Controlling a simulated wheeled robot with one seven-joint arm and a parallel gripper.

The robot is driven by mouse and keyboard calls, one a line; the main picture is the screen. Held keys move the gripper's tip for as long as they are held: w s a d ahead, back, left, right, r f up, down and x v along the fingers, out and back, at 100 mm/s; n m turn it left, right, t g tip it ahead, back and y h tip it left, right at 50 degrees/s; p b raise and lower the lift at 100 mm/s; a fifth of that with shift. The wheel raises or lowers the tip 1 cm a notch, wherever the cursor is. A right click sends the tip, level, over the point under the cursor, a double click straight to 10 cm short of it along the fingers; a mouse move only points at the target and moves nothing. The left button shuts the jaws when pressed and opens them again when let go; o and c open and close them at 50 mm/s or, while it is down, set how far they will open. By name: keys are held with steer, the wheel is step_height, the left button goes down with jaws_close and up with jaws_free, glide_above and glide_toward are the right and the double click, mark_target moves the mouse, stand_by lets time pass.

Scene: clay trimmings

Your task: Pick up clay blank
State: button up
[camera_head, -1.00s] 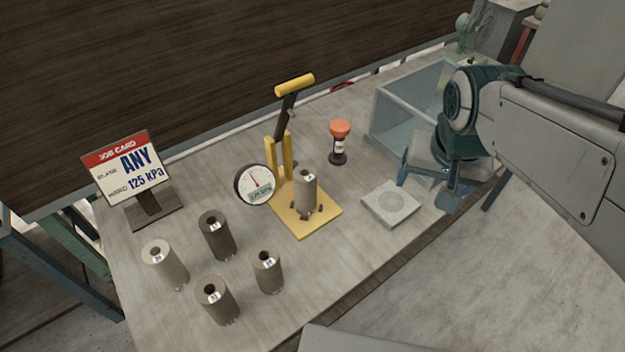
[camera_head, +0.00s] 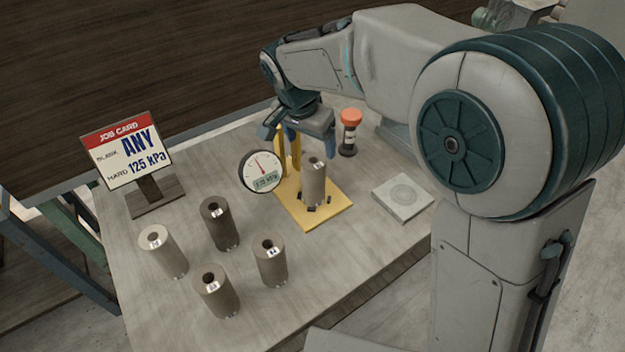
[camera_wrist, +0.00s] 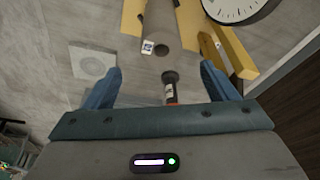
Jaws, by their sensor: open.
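One clay blank (camera_head: 313,183), a grey-brown cylinder with a hole in its top and a small white label, stands on the yellow base of the press (camera_head: 330,214). In the wrist view this blank (camera_wrist: 160,28) is beyond my fingers, near the top. Several more blanks stand at the left of the table: a dark one (camera_head: 219,222), a pale one (camera_head: 163,251), and front ones (camera_head: 215,291) and (camera_head: 270,260). My gripper (camera_head: 310,143) is open and empty above and behind the press, hiding its lever. Its blue fingers also show in the wrist view (camera_wrist: 158,88).
A round gauge (camera_head: 262,170) is beside the press. An orange-topped black object (camera_head: 349,132) stands behind, close to my gripper. A flat square plate (camera_head: 402,197) lies right. The job card (camera_head: 127,154) reads ANY, 125 kPa. My arm covers the table's right.

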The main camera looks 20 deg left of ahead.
mark_target(313, 160)
steer(key=p+x, duration=0.2)
steer(key=x, duration=0.8)
steer(key=shift+s+a+f, duration=0.1)
steer(key=shift+a+f, duration=0.05)
steer(key=shift+a, duration=0.05)
steer(key=c, duration=1.6)
steer(key=shift+r, duration=0.2)
